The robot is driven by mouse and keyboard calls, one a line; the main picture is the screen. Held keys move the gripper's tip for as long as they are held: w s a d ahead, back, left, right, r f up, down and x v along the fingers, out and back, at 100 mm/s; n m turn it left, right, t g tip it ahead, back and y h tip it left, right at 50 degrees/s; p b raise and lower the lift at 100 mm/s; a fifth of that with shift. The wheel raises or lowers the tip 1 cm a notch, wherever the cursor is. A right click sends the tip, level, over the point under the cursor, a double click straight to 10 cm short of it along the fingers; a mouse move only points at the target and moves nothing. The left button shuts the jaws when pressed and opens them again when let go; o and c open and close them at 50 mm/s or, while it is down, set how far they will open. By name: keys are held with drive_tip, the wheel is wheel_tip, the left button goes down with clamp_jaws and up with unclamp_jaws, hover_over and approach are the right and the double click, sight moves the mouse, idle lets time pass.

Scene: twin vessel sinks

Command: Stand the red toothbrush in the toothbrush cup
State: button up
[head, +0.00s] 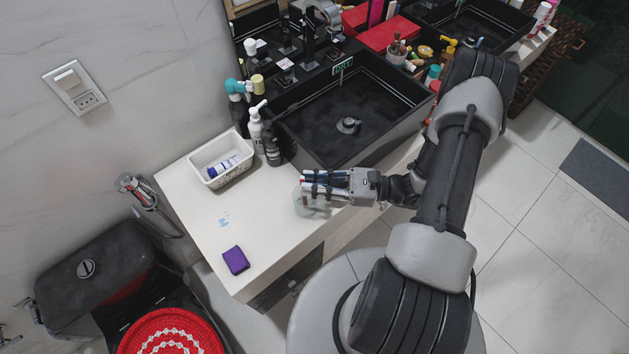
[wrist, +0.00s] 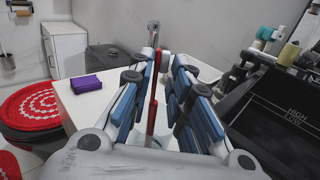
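The red toothbrush (wrist: 152,110) is roughly upright between my fingers in the wrist view, nearer the left finger, with a gap to the right one. In the head view only a small red bit of it shows by my fingertips. My gripper (head: 306,184) reaches left, low over the white counter's front edge, and its fingers stand apart around the brush in the wrist view (wrist: 163,62). A pale, see-through cup (head: 312,207) stands on the counter under my fingers, mostly hidden.
A white basket (head: 221,174) with a blue-and-white tube, and several bottles (head: 263,132), stand behind. The black sink (head: 350,105) is to the right. A purple block (head: 235,260) lies at the front left. The counter's left part (head: 195,215) is mostly free.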

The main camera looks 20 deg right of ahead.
drive_tip(key=shift+o, duration=0.8)
drive_tip(key=shift+w+d+r, duration=0.1)
drive_tip(key=shift+d, duration=0.1)
drive_tip(key=shift+d, duration=0.2)
drive_tip(key=v, duration=1.1)
drive_tip(key=shift+s, duration=0.35)
